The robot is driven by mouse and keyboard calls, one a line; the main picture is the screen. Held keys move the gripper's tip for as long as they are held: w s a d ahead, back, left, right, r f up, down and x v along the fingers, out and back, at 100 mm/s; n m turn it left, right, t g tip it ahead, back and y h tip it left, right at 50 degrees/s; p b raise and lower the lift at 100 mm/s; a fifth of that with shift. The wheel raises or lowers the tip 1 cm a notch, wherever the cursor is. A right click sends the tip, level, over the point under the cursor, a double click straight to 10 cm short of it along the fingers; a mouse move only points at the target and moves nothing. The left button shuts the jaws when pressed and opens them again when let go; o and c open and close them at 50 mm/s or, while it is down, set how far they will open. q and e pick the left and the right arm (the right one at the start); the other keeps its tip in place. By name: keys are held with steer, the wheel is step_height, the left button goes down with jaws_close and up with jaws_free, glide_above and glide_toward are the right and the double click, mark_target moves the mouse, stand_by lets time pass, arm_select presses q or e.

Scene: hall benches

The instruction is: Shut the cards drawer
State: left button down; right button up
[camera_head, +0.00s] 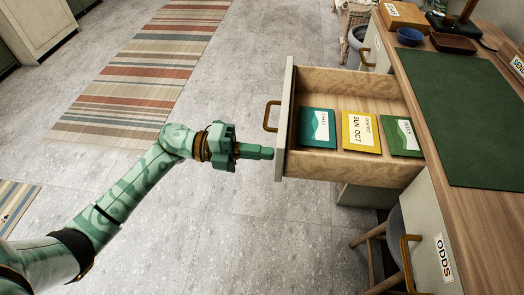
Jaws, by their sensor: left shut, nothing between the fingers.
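The drawer (287,110) stands pulled out from the desk, with its pale front facing left and a brass handle (268,116) on that front. Several cards lie flat inside it: a teal one (317,127), a yellow one (360,131) and a green one (403,138). The label on its front is not visible from here. My left gripper (271,153) is shut and empty, its fingertips at the near end of the drawer front, just below the handle. I cannot tell whether they touch it. My right gripper is not in view.
The wooden desk (458,200) carries a green mat (462,115), a blue bowl (410,36), a brown tray (453,43) and a box (404,15). A shut drawer labelled ODDS (430,230) is nearer. A stool (372,250) stands below. Floor to the left is clear, with a striped rug (150,70).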

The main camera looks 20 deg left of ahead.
mark_target(398, 166)
arm_select(q)
steer(key=shift+d, duration=0.1)
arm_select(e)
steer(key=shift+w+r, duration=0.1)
